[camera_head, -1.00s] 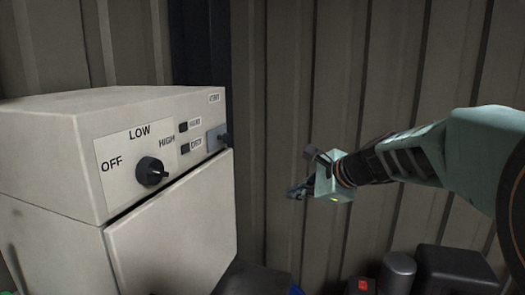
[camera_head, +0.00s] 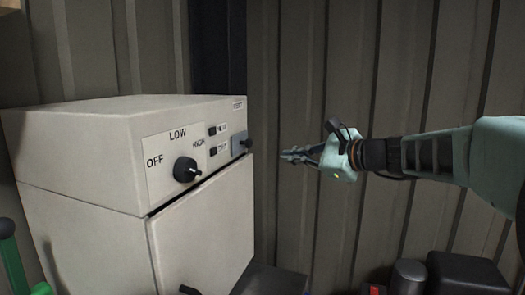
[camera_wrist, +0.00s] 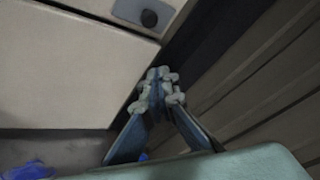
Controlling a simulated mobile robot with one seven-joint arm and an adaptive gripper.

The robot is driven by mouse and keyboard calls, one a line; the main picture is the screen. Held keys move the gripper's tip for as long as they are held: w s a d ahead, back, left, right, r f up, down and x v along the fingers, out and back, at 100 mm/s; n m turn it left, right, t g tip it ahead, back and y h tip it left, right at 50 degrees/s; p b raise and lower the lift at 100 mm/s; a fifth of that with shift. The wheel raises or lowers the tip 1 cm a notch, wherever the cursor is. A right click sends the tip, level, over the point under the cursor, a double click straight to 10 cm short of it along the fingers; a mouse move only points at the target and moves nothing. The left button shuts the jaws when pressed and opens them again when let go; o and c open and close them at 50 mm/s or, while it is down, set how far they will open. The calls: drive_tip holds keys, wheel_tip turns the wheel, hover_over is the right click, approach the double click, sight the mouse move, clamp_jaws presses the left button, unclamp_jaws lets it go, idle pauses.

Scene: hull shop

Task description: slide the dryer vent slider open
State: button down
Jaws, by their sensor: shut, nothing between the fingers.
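The dryer (camera_head: 95,150) is a cream box at the left in the head view. Its vent slider (camera_head: 238,147) is a grey plate with a dark knob at the right end of the control panel. The slider's plate and round dark knob (camera_wrist: 149,18) also show at the top of the wrist view. My gripper (camera_head: 285,155) is shut and empty, right of the slider and slightly lower in the picture, with a gap between them. In the wrist view my fingertips (camera_wrist: 160,88) meet below the knob, apart from it.
A dial (camera_head: 186,169) marked OFF, LOW and HIGH and small buttons (camera_head: 217,141) share the panel. A ribbed wall (camera_head: 310,90) stands behind. Dark objects (camera_head: 460,272) lie at the lower right. A green handle (camera_head: 10,255) shows at the left edge.

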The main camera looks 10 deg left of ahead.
sight(246, 149)
drive_tip(key=w+a+p, duration=0.2)
drive_tip(key=w+a, duration=0.1)
drive_tip(key=a, duration=0.6)
drive_tip(key=shift+r+p, duration=0.2)
drive_tip(key=shift+p, duration=0.15)
drive_tip(key=shift+r, duration=0.15)
wheel_tip(246, 149, up, 6)
drive_tip(key=p, duration=0.3)
drive_tip(key=shift+p, duration=0.35)
